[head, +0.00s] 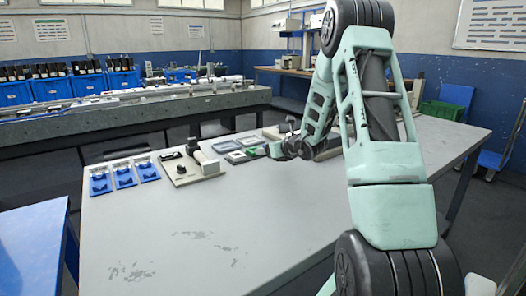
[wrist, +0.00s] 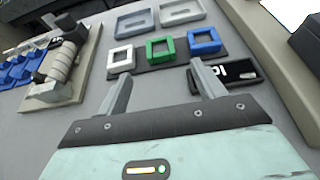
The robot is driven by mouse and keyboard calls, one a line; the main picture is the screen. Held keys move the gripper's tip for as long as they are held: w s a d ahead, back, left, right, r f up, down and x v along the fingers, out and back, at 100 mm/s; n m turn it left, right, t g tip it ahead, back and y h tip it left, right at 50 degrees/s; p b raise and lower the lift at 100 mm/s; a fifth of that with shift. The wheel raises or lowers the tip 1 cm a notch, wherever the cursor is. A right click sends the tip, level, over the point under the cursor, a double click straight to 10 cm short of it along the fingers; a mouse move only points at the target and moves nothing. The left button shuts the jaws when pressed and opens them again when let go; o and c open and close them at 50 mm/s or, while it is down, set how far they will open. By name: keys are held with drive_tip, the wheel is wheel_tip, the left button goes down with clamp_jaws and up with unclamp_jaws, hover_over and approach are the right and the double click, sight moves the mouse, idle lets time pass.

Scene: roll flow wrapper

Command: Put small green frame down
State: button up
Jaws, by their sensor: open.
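The small green frame (wrist: 161,49) is a square ring lying on a dark strip, between a white frame (wrist: 121,56) and a blue frame (wrist: 203,41). In the head view the green frame (head: 251,152) is a small green patch at the far side of the table, just left of my gripper (head: 272,151). In the wrist view my gripper (wrist: 161,72) is open, with nothing between its fingers. Its fingertips point toward the strip, and the green frame lies ahead of the gap between them.
Two grey trays (wrist: 181,11) lie beyond the strip. A black labelled piece (wrist: 237,72) lies near the right finger. A roll fixture on a beige plate (wrist: 63,72) stands at left, and several blue holders (head: 123,176) lie beyond it. The table's front (head: 200,240) is clear.

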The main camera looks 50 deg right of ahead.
drive_tip(key=shift+v, duration=1.55)
